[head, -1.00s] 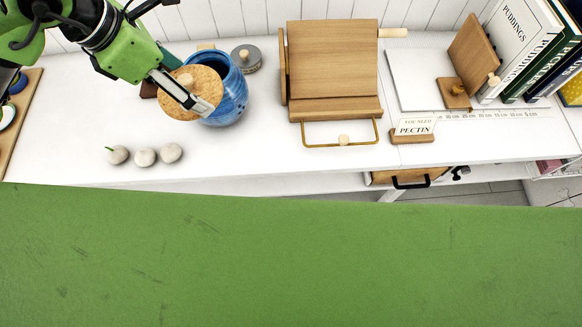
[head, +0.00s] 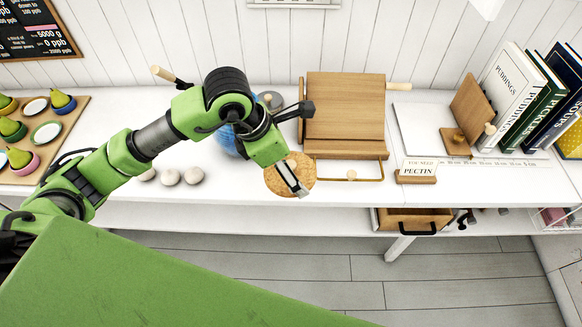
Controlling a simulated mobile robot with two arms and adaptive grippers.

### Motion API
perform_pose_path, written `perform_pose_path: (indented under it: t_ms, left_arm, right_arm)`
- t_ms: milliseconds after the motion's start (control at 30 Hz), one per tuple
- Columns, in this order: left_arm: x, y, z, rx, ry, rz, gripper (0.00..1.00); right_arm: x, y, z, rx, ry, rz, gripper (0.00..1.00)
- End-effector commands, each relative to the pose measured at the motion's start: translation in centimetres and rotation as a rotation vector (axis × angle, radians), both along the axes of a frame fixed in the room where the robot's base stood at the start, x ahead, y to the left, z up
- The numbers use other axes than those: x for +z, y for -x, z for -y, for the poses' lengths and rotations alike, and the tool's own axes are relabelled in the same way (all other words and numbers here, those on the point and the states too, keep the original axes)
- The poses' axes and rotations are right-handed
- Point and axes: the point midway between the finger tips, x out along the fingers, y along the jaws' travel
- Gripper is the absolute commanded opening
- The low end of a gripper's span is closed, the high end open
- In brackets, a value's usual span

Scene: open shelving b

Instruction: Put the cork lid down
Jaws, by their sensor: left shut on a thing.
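The cork lid (head: 276,183) is a round, speckled tan disc in the head view, near the front edge of the white shelf top. My left gripper (head: 297,188) is shut on it from above, and its fingers cover part of the lid. I cannot tell whether the lid touches the surface or hangs just above it. The blue pot (head: 226,141) stands behind my left arm and is mostly hidden by it. My right gripper is not in view.
Several pale round bulbs (head: 170,176) lie left of the lid. A wooden stand (head: 345,105) with a brass bar is behind it to the right. An open drawer (head: 410,219) shows below the top.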

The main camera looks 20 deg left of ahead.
Motion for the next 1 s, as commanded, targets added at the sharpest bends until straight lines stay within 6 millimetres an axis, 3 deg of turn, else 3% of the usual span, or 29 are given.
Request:
perform_pose_path:
  t_ms: [200, 333, 533, 733, 1000]
  left_arm:
    - [-3.7, -3.5, -1.1, 0.002, 0.002, -0.004, 0.62]
    - [-5.1, -4.7, -1.4, -0.001, 0.002, -0.001, 0.62]
    - [-6.4, -5.6, -1.7, 0.0, 0.001, -0.001, 0.62]
    - [-8.9, -5.5, -1.7, -0.002, 0.001, -0.002, 0.62]
    - [-9.4, -5.6, -1.7, -0.002, 0.001, 0.002, 0.62]
  right_arm:
    - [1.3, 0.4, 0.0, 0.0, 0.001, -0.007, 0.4]
    - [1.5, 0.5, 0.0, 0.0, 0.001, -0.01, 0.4]
    - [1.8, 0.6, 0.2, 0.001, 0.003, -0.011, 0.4]
    - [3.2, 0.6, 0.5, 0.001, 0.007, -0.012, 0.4]
    - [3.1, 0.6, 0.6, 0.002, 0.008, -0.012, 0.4]
